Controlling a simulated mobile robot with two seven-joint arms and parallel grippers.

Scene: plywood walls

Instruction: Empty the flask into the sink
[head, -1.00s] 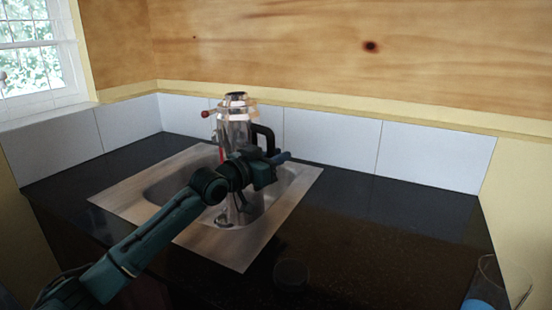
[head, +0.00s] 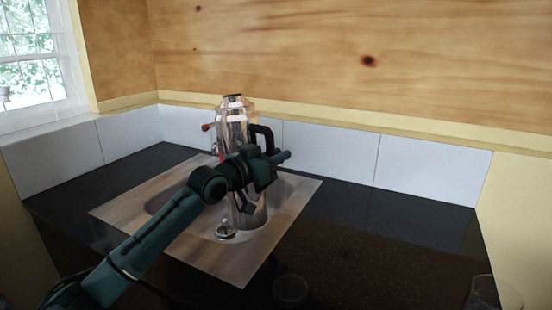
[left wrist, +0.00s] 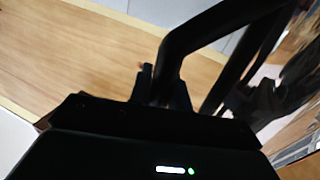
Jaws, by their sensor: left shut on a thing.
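The flask (head: 234,130) is a tall shiny metal vessel with a black handle (head: 264,135) on its right side. It stands close to upright over the sink (head: 293,205), in front of the back wall. My left gripper (head: 266,170) is shut on the flask's handle. The black handle (left wrist: 185,45) also shows in the left wrist view, between the fingers of the left gripper (left wrist: 165,88). My forearm hides part of the flask and basin. Whether the flask's base touches the basin, I cannot tell. My right gripper is not in view.
A red knob (head: 206,127) shows beside the flask. A clear round glass item (head: 290,289) stands near the front, and another glass vessel (head: 482,292) is cut off at bottom right. The dark counter (head: 390,225) right of the sink is clear.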

